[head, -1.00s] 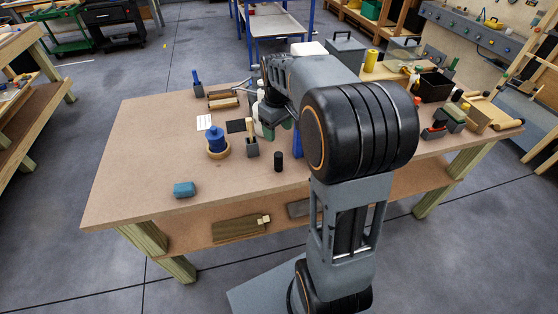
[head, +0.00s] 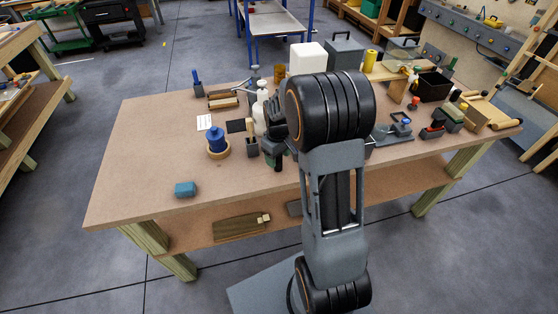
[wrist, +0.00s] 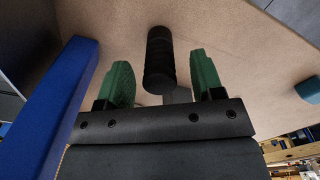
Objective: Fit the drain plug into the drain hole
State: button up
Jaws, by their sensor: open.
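A black ribbed cylinder (wrist: 160,65), which may be the drain plug, stands on the bench in the wrist view. My gripper (wrist: 161,72) is open, with one green finger on each side of the cylinder's near end and gaps showing on both sides. In the head view my gripper (head: 277,150) is low over the bench's front part, mostly behind my arm. The cylinder is largely covered there. I cannot make out the drain hole; my arm hides part of the bench.
A blue bar (wrist: 55,115) runs close along the left of my gripper. A teal block (head: 185,190) lies at the bench's front left. A blue piece on a wooden ring (head: 217,143) and a grey holder (head: 252,148) stand left of my gripper.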

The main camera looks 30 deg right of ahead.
jog(key=shift+f, duration=0.8)
jog(key=c, duration=1)
jog(key=shift+r, duration=0.1)
